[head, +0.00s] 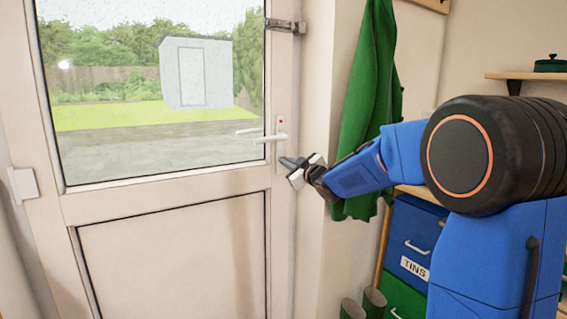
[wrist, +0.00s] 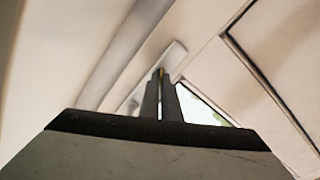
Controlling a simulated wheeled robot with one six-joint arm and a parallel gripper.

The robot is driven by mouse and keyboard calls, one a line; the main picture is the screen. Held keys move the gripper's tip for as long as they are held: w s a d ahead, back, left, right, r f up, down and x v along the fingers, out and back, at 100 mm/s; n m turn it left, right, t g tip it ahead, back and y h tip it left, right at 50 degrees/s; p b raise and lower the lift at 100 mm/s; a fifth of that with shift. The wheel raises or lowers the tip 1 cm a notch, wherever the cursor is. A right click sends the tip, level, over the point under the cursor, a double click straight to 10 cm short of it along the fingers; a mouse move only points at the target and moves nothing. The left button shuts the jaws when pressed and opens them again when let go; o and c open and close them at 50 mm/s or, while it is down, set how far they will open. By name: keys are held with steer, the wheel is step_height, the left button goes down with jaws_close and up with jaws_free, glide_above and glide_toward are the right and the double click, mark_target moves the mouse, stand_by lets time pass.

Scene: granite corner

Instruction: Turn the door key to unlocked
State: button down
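The white door (head: 170,205) is closed, with a pale lock plate (head: 280,126) at its right edge. A lever handle (head: 268,138) sticks out to the left from the plate, and a small red mark shows above it. My gripper (head: 286,162) is at the lower end of the plate, below the lever. In the wrist view my gripper's fingers (wrist: 160,82) are close together with a narrow gap, their tips at the plate (wrist: 176,52). A small yellowish sliver of the door key (wrist: 161,72) shows between the tips. The rest of the key is hidden, so its angle cannot be told.
A bolt (head: 285,26) sits high on the door's right edge. A green coat (head: 366,110) hangs right of the door, behind my arm. A blue drawer marked TINS (head: 412,240) and boots (head: 373,302) stand lower right. The space before the lower door panel is clear.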

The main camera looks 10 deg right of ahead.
steer(key=shift+a+n, duration=0.1)
steer(key=shift+n, duration=1.2)
steer(key=c, duration=2)
jaws_free()
steer(key=shift+a, duration=0.1)
steer(key=shift+s, duration=0.1)
steer(key=v, duration=1.7)
steer(key=shift+s, duration=0.15)
